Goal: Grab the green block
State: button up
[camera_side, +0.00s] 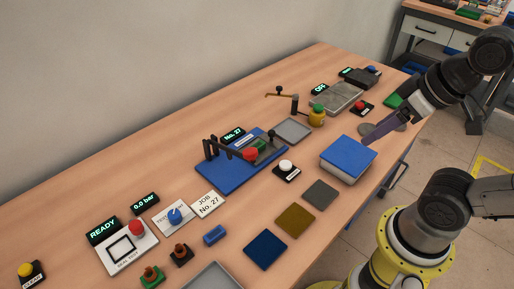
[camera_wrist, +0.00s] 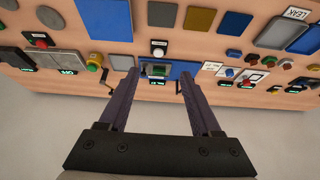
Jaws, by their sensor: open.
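A small green block (camera_side: 259,145) sits in a fixture on a blue base plate (camera_side: 227,178), beside a red-tipped clamp (camera_side: 250,154). In the wrist view the green block (camera_wrist: 155,70) appears beyond my fingers, in line with the gap between them. My gripper (camera_side: 370,141) has long purple fingers. It is over the right side of the table, near the blue box (camera_side: 348,155), well to the right of the green block. In the wrist view my gripper (camera_wrist: 158,76) is open, with nothing between its fingers.
Another green item (camera_side: 393,101) lies at the far right, partly hidden by my arm. A white button (camera_side: 286,165) and grey tray (camera_side: 293,130) stand near the fixture. A yellow-green knob (camera_side: 316,115) is behind. Bare table lies along the wall side.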

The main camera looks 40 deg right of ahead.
jog(key=w+r+m+g, duration=0.1)
jog(key=w+r+m, duration=0.3)
jog(key=w+m, duration=0.35)
jog(key=w+r+m, duration=0.4)
jog(key=w+m, duration=0.2)
jog(key=w, duration=0.2)
jog(key=m+g, duration=0.5)
send_over(257, 146)
jog(key=shift+n, duration=0.25)
jog(key=f, duration=2.5)
jog(key=shift+w+d+f, duration=0.2)
jog(key=shift+d+f, duration=0.15)
jog(key=shift+f, duration=0.05)
jog(key=shift+s+a+f, duration=0.1)
jog(key=shift+a+f, duration=0.05)
jog(key=shift+f, duration=1.35)
jog(key=shift+a+f, duration=0.15)
jog(key=shift+f, duration=1.35)
